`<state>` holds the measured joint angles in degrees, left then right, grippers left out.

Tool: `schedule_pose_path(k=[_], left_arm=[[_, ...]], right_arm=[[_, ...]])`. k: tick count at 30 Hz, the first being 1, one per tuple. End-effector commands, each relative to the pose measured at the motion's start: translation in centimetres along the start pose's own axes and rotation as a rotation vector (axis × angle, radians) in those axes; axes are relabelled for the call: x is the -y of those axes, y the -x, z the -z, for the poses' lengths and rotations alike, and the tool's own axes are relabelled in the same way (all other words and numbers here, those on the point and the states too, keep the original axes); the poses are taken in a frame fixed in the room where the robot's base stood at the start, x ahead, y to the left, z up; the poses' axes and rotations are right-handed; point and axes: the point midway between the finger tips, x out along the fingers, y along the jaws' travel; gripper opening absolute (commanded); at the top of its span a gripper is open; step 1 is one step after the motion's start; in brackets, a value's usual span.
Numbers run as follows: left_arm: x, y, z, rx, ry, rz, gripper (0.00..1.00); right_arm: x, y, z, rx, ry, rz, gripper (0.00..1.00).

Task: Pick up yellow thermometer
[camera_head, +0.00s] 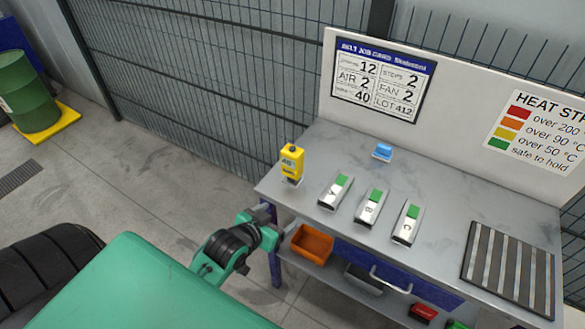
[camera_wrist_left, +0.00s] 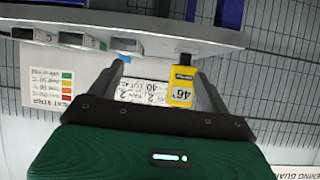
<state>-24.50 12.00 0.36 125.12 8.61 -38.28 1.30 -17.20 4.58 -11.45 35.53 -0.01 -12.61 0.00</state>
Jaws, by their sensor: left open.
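The yellow thermometer (camera_head: 291,163) stands upright at the left end of the grey table (camera_head: 440,185), with a dark top and a small display. My left gripper (camera_head: 262,214) is just off the table's left front corner, lower than the thermometer and apart from it; its fingers are hard to make out in the head view. In the left wrist view, which is upside down, the two fingers of the left gripper (camera_wrist_left: 160,72) are spread and empty. The thermometer (camera_wrist_left: 182,85) appears beyond them, nearer the right finger. My right gripper is not in view.
Three metal blocks with green tops, including block A (camera_head: 336,190), stand right of the thermometer. A small blue object (camera_head: 382,152) is behind them. A striped dark mat (camera_head: 508,268) lies at the right. An orange bin (camera_head: 312,243) sits below the tabletop.

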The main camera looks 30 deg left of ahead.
Motion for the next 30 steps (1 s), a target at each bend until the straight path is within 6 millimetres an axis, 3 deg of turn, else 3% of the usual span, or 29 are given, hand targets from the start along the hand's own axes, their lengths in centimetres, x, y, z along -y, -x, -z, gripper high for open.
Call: schedule_pose_path(k=[6, 12, 17, 30], left_arm=[[4.3, -2.1, 5.2, -0.313, 0.026, 0.034, 0.8], [6.5, -2.3, 7.6, -0.468, 0.039, 0.052, 0.8], [6.9, -2.9, 8.5, -0.496, 0.041, 0.056, 0.8], [7.3, -8.8, 11.7, -0.493, 0.041, 0.056, 0.8]], right_arm=[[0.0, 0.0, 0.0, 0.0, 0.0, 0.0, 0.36], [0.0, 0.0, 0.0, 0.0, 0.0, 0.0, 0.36], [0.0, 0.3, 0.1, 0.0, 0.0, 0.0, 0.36], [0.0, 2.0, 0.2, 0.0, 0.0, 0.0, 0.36]])
